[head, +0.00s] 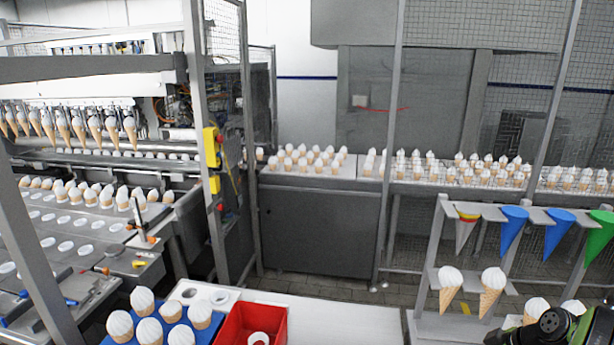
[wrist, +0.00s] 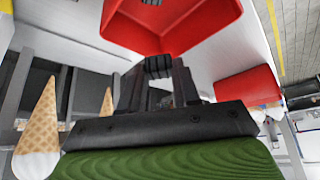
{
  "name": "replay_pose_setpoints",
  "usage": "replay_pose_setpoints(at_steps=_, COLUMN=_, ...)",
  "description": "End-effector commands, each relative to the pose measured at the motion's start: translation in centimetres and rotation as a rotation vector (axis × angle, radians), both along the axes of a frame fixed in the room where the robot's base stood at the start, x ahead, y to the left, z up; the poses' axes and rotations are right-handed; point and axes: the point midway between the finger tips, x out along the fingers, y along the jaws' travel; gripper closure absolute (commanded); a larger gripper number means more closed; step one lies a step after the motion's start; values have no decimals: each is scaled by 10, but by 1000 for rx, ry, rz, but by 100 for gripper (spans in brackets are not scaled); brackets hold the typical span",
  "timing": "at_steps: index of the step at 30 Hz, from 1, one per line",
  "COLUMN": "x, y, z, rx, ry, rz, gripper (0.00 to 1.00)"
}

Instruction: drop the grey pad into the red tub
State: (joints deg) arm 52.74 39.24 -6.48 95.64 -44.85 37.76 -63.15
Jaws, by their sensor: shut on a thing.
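My gripper (wrist: 158,78) is shut on the grey pad (wrist: 158,66), a small dark ribbed piece between the fingertips in the wrist view. The red tub (wrist: 205,32) is at the top of that view, its open inside partly visible. The pad shows just below the tub's near edge in the picture; I cannot tell the height between them. In the head view the red tub (head: 277,328) stands at the bottom centre, cut off by the frame, with a white ring (head: 258,339) inside. The fingertips and the pad do not show in the head view.
A blue tray of cones (head: 172,331) stands left of the tub. A white surface (head: 345,318) to its right is clear. A grey rack (head: 440,275) with cones and coloured cone holders is at the right. A second red object (wrist: 248,84) shows right in the wrist view.

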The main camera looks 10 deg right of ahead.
Motion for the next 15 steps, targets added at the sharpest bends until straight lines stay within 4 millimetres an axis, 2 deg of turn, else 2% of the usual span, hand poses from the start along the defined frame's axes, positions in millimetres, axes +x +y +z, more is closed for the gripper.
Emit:
replay_pose_setpoints(at_steps=6, x=0, y=0, z=0, rx=-1, ry=-1, rz=0, gripper=97)
replay_pose_setpoints(at_steps=7, x=0, y=0, z=0, rx=-1, ry=-1, rz=0, gripper=66)
replay_pose_setpoints(at_steps=12, x=0, y=0, z=1, rx=-1, ry=-1, rz=0, gripper=40)
replay_pose_setpoints(at_steps=15, x=0, y=0, z=1, rx=-1, ry=-1, rz=0, gripper=39)
